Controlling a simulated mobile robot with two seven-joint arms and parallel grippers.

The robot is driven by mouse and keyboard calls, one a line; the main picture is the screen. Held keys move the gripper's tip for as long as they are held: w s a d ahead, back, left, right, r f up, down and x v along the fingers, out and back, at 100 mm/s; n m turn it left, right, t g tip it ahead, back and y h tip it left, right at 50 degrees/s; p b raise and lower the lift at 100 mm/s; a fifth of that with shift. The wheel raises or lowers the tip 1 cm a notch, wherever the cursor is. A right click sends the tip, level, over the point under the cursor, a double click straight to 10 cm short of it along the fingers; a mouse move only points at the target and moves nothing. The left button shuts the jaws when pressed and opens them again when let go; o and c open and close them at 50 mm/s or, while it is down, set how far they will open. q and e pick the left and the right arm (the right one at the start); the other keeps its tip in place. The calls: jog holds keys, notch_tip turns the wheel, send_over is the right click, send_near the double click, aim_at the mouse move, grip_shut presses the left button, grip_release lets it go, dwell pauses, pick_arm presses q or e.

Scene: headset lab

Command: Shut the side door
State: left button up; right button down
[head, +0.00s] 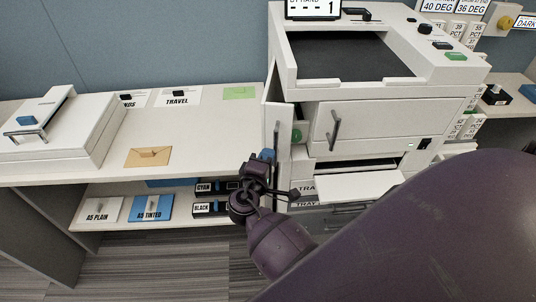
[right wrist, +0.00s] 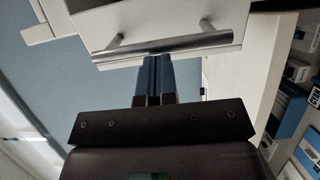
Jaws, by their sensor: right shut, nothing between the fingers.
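The side door (head: 282,113) is a narrow white panel on the left side of the white printer (head: 380,88). It stands open, swung out from the body, and a green part (head: 297,135) shows in the gap. My right gripper (head: 267,155) is at the door's outer side, its blue fingertips close by the panel. In the right wrist view, the shut, empty fingers (right wrist: 157,72) point at a white panel with a grey bar handle (right wrist: 165,45). The tips reach just below the bar; I cannot tell whether they touch. My left gripper is out of view.
The printer's front door (head: 350,125) is closed, and a tray (head: 345,186) sticks out below it. Left of the printer is a counter with an envelope (head: 148,156) and a white lidded device (head: 60,130). A lower shelf holds toner boxes (head: 209,209) close to my right gripper.

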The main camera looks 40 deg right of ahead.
dwell(0.4)
